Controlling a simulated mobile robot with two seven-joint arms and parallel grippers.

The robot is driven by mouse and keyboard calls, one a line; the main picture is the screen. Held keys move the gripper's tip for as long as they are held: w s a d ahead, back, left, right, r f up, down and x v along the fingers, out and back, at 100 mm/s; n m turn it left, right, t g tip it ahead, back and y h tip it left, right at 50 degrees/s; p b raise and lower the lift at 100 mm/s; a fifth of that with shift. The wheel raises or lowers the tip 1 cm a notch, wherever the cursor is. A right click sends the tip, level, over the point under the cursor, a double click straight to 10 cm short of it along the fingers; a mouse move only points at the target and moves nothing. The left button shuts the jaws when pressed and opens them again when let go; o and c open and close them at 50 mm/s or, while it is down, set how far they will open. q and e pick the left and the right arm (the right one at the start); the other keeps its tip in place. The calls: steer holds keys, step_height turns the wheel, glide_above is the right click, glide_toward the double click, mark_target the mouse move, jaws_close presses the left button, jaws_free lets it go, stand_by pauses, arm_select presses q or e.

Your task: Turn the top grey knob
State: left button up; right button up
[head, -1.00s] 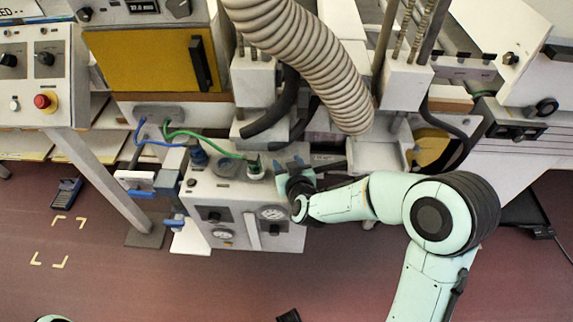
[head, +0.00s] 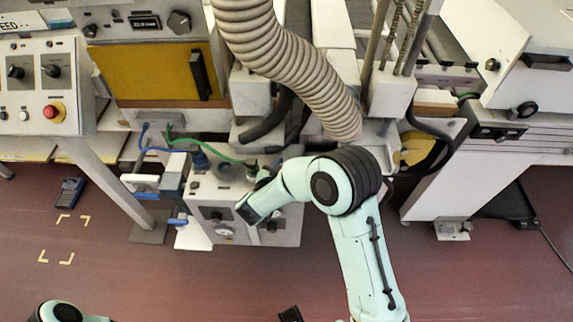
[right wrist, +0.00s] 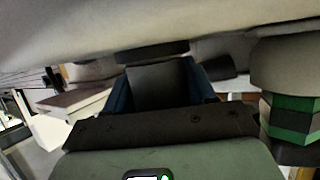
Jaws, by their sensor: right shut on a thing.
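The pale valve box (head: 197,195) stands low at centre in the head view, with gauges and dark knobs on its front. My right arm reaches across it from the right. My right gripper (right wrist: 163,72) shows in the right wrist view, its blue fingers closed on either side of a dark grey knob (right wrist: 158,86). The knob sits close to a pale surface (right wrist: 90,28). In the head view my right wrist hides the fingers and the held knob. Part of my left arm shows at the bottom left; its gripper is out of view.
A green hose (head: 215,153) and a blue hose (head: 153,146) run above the valve box. A green and black fitting (right wrist: 290,118) stands close right of my gripper. A thick ribbed duct (head: 290,65) hangs above. Reddish floor (head: 120,285) is clear in front.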

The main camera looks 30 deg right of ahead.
stand_by(0.3)
steer(key=o, duration=0.9)
steer(key=shift+o, duration=0.2)
steer(key=v, duration=1.3)
steer(key=shift+a, duration=0.25)
